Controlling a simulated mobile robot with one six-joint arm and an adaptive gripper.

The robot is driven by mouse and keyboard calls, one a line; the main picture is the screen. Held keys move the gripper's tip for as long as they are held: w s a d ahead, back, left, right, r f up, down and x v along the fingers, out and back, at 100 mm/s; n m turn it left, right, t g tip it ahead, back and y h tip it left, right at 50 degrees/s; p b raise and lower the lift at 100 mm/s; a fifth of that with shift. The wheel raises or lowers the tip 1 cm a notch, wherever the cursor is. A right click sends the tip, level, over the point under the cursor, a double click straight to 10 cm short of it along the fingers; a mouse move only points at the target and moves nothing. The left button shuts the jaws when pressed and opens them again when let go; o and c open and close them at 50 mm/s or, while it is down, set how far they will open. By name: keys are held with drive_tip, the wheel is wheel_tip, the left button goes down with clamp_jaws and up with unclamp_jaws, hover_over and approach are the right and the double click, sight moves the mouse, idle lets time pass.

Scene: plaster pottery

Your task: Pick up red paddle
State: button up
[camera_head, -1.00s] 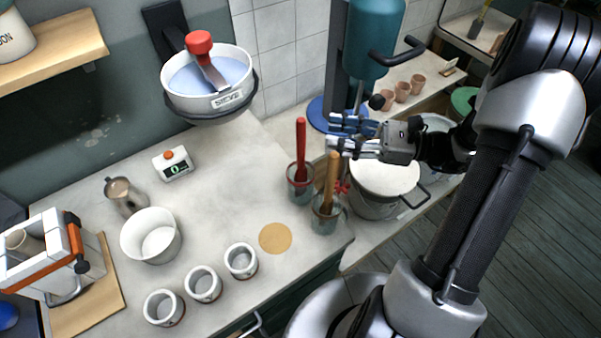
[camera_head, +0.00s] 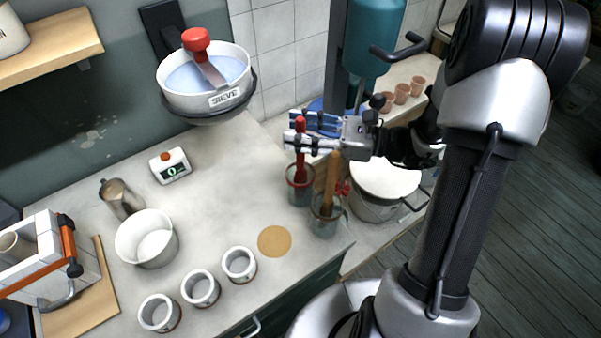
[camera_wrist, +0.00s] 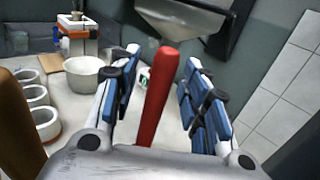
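The red paddle (camera_head: 300,148) stands upright in a glass jar (camera_head: 300,188) near the right end of the counter. My gripper (camera_head: 299,133) is at the upper part of its handle. In the wrist view the red handle (camera_wrist: 158,98) rises between the two blue-padded fingers of my gripper (camera_wrist: 160,98). A gap shows on both sides of the handle, so the fingers are open around it and not closed on it. The paddle's lower end is down inside the jar.
A wooden paddle (camera_head: 330,182) stands in a second jar (camera_head: 324,222) close by, at the left edge of the wrist view. A white-topped bucket (camera_head: 385,180) is right of the jars. The sieve (camera_head: 207,85) hangs on the wall behind.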

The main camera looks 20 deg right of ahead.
clamp_jaws()
idle(0.3)
